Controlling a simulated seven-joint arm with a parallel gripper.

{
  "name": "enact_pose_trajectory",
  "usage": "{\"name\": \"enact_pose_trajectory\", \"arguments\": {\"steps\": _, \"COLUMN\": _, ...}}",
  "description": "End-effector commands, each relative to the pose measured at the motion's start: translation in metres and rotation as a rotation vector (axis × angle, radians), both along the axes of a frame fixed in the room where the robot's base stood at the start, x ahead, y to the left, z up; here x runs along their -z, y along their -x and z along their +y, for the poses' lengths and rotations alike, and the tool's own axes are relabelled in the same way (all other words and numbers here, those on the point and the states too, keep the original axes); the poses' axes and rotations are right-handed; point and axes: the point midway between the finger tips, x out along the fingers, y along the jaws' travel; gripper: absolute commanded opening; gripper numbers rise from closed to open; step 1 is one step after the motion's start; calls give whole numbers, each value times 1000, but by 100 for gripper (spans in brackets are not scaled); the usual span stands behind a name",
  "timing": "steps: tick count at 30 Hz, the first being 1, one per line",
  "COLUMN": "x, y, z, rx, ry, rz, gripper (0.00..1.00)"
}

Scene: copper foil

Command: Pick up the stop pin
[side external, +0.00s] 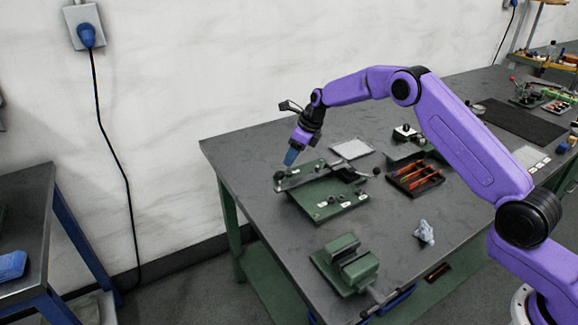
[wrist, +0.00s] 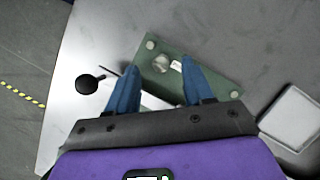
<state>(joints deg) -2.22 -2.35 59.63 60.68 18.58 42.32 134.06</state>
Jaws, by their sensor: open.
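My gripper (side external: 289,160) is above the far-left end of a green fixture plate (side external: 322,202) on the bench, pointing down. In the wrist view its two blue fingers (wrist: 160,65) are apart with nothing held between them. A round silver piece (wrist: 161,63) on the green plate (wrist: 205,72) shows between the fingertips, beside a small white label. It may be the stop pin, but I cannot tell for sure. A pale metal bar (wrist: 157,102) runs across the plate, partly hidden by the fingers. A black knob (wrist: 89,84) is left of the fingers.
A pale square tray (side external: 351,149) lies behind the fixture. A dark compartment tray (side external: 415,179) with orange-handled items is to its right. A green vise-like block (side external: 346,263) and a crumpled cloth (side external: 425,232) are nearer the front. Bare bench lies between them.

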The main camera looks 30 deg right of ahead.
Motion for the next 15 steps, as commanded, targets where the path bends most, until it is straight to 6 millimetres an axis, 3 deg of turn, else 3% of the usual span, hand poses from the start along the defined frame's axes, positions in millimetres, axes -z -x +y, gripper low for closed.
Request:
{"name": "enact_pose_trajectory", "arguments": {"steps": 4, "x": 12, "y": -4, "z": 3, "rx": 0, "ry": 0, "rz": 0, "gripper": 52}}
{"name": "enact_pose_trajectory", "arguments": {"steps": 12, "x": 14, "y": -5, "z": 3, "rx": 0, "ry": 0, "rz": -1, "gripper": 52}}
{"name": "enact_pose_trajectory", "arguments": {"steps": 13, "x": 14, "y": -5, "z": 3, "rx": 0, "ry": 0, "rz": -1, "gripper": 48}}
{"name": "enact_pose_trajectory", "arguments": {"steps": 15, "x": 14, "y": -5, "z": 3, "rx": 0, "ry": 0, "rz": -1, "gripper": 25}}
